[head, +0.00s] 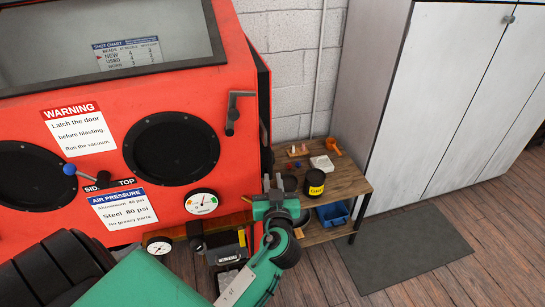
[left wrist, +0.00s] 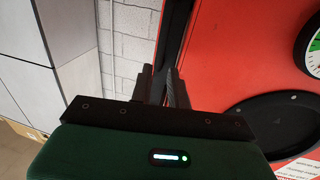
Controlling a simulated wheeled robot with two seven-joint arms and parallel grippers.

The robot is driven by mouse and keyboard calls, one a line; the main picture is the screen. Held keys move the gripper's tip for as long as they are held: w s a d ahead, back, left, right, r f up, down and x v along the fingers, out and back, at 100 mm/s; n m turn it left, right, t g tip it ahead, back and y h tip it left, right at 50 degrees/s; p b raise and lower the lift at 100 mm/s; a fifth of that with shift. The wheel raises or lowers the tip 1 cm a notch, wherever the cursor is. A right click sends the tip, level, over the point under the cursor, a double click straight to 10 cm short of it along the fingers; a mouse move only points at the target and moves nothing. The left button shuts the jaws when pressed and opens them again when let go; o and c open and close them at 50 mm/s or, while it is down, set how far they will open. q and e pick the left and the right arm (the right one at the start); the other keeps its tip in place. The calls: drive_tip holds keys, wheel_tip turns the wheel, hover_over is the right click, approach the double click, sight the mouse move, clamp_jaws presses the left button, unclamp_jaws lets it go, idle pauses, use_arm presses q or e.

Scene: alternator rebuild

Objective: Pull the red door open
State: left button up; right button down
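The red blasting cabinet (head: 230,60) fills the left of the head view. The red door (head: 262,88) appears as a narrow, dark-edged panel at its right side; I cannot tell how far it stands open. A dark latch handle (head: 232,113) is on the front face near that side. My left gripper (head: 274,187) is at the cabinet's lower right edge. In the left wrist view its dark fingers (left wrist: 168,88) are close together at the dark edge strip beside the red panel (left wrist: 235,50). Whether they grip that edge is unclear. My right gripper is not in view.
A wooden bench (head: 345,178) with a black pot (head: 314,182), small parts and a blue bin (head: 334,214) stands right of the cabinet. Farther right is a tall grey locker (head: 440,100). A dark mat (head: 410,250) lies on open floor.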

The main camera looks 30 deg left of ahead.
sight(270, 162)
use_arm(q)
drive_tip(key=p+x, duration=0.2)
drive_tip(key=x, duration=0.5)
drive_tip(key=shift+w+a, duration=0.6)
drive_tip(key=shift+w, duration=0.05)
clamp_jaws()
